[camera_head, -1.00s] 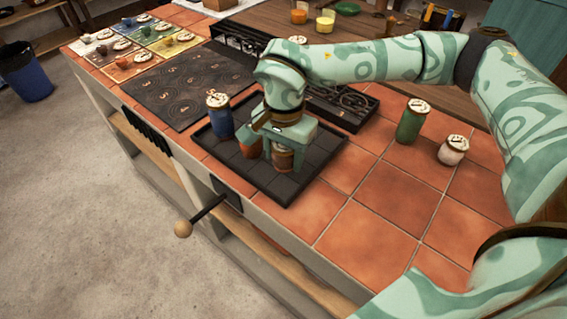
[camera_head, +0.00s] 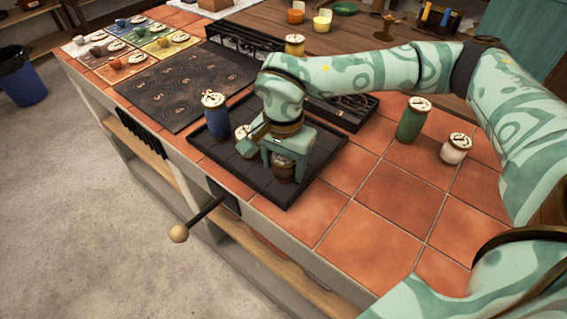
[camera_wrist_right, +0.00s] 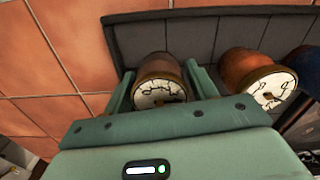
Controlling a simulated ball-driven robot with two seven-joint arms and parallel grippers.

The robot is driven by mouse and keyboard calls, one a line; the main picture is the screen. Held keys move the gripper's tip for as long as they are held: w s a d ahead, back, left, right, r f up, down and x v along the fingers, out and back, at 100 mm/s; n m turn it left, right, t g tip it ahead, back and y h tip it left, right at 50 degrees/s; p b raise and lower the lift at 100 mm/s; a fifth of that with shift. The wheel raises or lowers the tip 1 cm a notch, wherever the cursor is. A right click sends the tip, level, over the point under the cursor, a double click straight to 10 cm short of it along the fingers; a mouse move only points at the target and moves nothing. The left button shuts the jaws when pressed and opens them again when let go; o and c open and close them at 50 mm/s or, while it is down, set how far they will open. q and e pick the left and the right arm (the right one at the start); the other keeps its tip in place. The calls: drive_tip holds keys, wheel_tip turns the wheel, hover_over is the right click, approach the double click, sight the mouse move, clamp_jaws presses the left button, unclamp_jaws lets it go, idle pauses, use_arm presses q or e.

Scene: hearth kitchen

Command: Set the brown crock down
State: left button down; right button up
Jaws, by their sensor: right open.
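The brown crock (camera_head: 284,170) with a pale marked lid stands in the near part of the dark tray (camera_head: 268,196). My right gripper (camera_head: 287,163) is over it, open, with one finger on each side. In the right wrist view the crock (camera_wrist_right: 160,72) is between the two fingers of my gripper (camera_wrist_right: 160,82), its lid facing the camera. Whether the fingers touch it is hard to tell. My left gripper is not in view.
An orange-brown crock (camera_wrist_right: 247,67) and a blue crock (camera_head: 217,122) are beside it in the tray. A green crock (camera_head: 411,122) and a white crock (camera_head: 455,150) stand on the tiles to the right. A dark ringed plate (camera_head: 185,85) lies at left. Front-right tiles are clear.

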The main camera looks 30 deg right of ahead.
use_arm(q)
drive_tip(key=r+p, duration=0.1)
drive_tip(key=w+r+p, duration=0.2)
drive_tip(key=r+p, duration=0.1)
use_arm(e)
wheel_tip(320, 180, up, 12)
drive_tip(key=shift+f, duration=0.1)
